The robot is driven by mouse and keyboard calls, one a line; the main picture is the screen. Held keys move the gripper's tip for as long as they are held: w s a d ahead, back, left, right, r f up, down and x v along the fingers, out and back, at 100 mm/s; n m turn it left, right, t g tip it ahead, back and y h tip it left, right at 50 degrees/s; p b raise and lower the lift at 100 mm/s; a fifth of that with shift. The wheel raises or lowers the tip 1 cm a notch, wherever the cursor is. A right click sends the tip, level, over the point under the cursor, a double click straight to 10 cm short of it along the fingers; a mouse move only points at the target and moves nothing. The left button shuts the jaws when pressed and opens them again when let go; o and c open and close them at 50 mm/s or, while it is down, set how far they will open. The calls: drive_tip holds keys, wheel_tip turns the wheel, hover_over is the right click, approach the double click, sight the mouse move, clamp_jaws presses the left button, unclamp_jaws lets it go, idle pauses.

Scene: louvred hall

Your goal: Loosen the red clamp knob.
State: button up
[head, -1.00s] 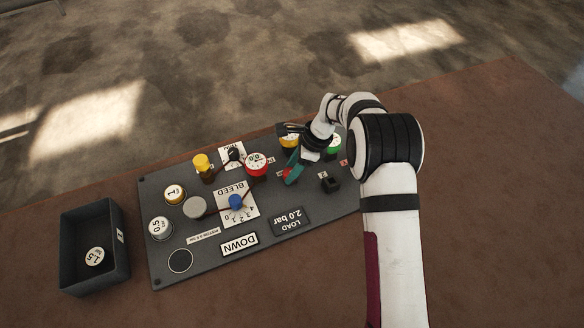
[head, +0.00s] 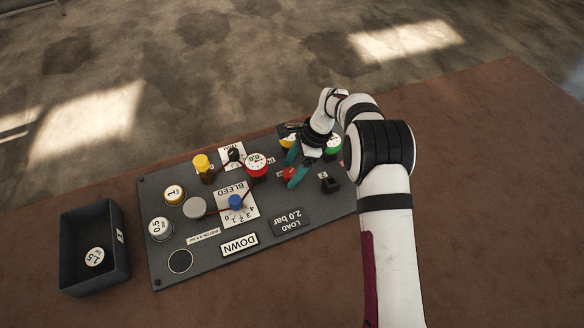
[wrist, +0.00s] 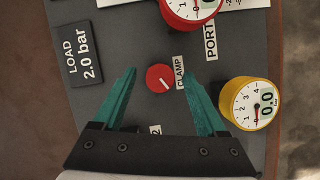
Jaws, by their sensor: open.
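The red clamp knob (wrist: 159,78) is a small round knob with a white pointer line, next to a white label reading CLAMP (wrist: 180,73). In the wrist view it lies between and just beyond the teal fingertips of my gripper (wrist: 158,82). My gripper is open, and I see no contact between the fingers and the knob. In the head view my gripper (head: 292,167) is over the right part of the dark panel (head: 205,260), with the red knob (head: 289,173) partly showing between its fingers.
A yellow gauge (wrist: 250,103) stands close to the right finger in the wrist view. A red gauge (head: 256,165), blue bleed knob (head: 236,202) and yellow knob (head: 202,163) stand further left on the panel. A dark bin (head: 75,287) holding a 1.5 weight (head: 95,257) stands at far left.

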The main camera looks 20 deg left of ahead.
drive_tip(key=v, duration=1.5)
drive_tip(key=shift+r, duration=0.4)
